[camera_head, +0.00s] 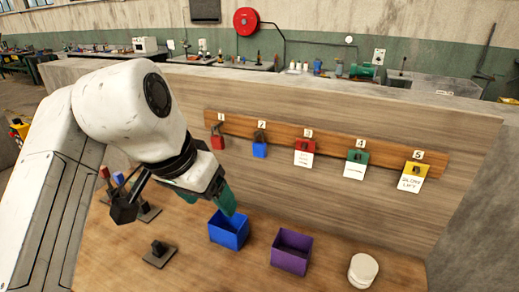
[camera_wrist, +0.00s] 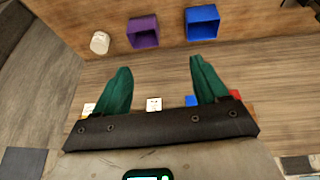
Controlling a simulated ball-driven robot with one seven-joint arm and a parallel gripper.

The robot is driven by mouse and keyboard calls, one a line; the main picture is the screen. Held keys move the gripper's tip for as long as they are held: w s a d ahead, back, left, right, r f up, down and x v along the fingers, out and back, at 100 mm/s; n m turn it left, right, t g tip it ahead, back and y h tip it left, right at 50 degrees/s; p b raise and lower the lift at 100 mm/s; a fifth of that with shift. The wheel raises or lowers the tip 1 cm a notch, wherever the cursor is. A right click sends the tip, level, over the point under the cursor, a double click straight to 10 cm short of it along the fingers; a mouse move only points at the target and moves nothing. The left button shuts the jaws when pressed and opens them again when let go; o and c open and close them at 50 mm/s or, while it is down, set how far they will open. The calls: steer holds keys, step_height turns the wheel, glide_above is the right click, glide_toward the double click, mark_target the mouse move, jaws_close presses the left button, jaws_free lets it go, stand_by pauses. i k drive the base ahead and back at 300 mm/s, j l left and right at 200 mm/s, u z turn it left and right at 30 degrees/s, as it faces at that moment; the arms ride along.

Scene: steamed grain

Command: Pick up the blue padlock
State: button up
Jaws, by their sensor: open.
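The blue padlock (camera_head: 260,150) with a dark shackle hangs at label 2 on the wooden rail (camera_head: 330,139) on the upright panel. In the wrist view a small blue patch, likely the padlock (camera_wrist: 191,101), shows between my fingers, close to the right one and partly hidden by the gripper's dark bar. My gripper (camera_head: 226,197) has green fingers. It is open and empty, apart from the padlock, and appears lower and to its left in the head view. Both fingers spread wide in the wrist view (camera_wrist: 160,80).
A red padlock (camera_head: 217,142) hangs at label 1; red (camera_head: 303,146), green (camera_head: 357,158) and yellow (camera_head: 415,170) ones hang at 3 to 5. A blue bin (camera_head: 228,238), purple bin (camera_head: 290,258) and white round container (camera_head: 362,271) stand on the table below.

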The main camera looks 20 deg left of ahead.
mark_target(258, 148)
steer(key=i, duration=1)
